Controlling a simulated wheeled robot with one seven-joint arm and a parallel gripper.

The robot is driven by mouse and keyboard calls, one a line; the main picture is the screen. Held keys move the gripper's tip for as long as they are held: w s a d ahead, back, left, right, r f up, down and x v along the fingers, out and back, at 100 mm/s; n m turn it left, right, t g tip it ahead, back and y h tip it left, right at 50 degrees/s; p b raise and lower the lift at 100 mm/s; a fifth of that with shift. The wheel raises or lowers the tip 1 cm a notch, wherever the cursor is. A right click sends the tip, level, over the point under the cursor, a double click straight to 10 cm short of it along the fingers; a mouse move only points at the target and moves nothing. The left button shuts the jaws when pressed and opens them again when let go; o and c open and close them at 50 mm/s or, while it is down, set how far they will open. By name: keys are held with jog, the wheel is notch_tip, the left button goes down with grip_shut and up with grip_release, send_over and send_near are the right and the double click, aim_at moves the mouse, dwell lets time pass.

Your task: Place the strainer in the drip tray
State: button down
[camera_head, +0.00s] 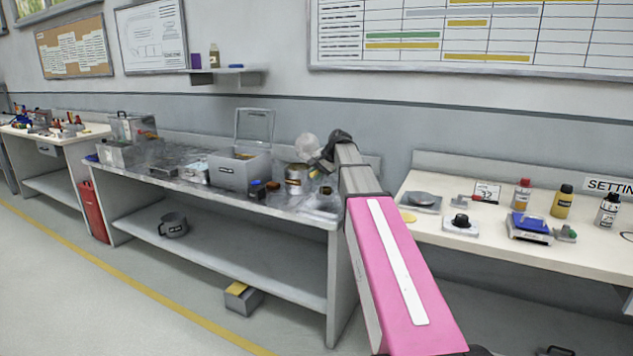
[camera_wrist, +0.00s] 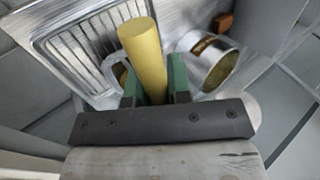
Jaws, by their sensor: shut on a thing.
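In the wrist view my gripper (camera_wrist: 158,88) has green fingers shut on a yellow cylinder (camera_wrist: 143,52), which looks like the strainer's handle. In the head view a pale, rounded mesh-like piece (camera_head: 307,147), apparently the strainer's bowl, shows beside my dark gripper (camera_head: 333,147), raised above the bench. A ridged metal tray (camera_wrist: 62,65), apparently the drip tray, lies below and to the left in the wrist view. A pale ring (camera_wrist: 110,70) shows beside the left finger; I cannot tell what it belongs to. The tray is hard to make out in the head view.
A labelled metal can (camera_wrist: 222,63) lies right of the fingers in the wrist view; it appears as a can (camera_head: 297,180) in the head view. A grey open-lidded box (camera_head: 240,170) stands left on the bench. My pink arm hides the gap before the right-hand table (camera_head: 490,242).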

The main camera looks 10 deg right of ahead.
jog(key=shift+f, duration=1.3)
jog(key=c, duration=1.1)
grip_release()
jog(key=shift+o, duration=0.2)
jog(key=v, duration=1.2)
jog(key=s+a+f+n+g+h, duration=0.1)
jog(key=s+a+f, duration=0.1)
jog(key=s+f, duration=0.65)
jog(key=s+a+f+n+g+h, duration=0.1)
jog(key=s+a+f+n, duration=0.15)
jog(key=f, duration=1.15)
jog(key=s+a+f+n+g+h, duration=0.1)
jog(key=s+f+n+g+h, duration=0.1)
jog(key=s+f, duration=1.6)
jog(key=shift+s+n+h, duration=0.4)
jog(key=shift+n+h, duration=0.3)
jog(key=shift+n, duration=0.15)
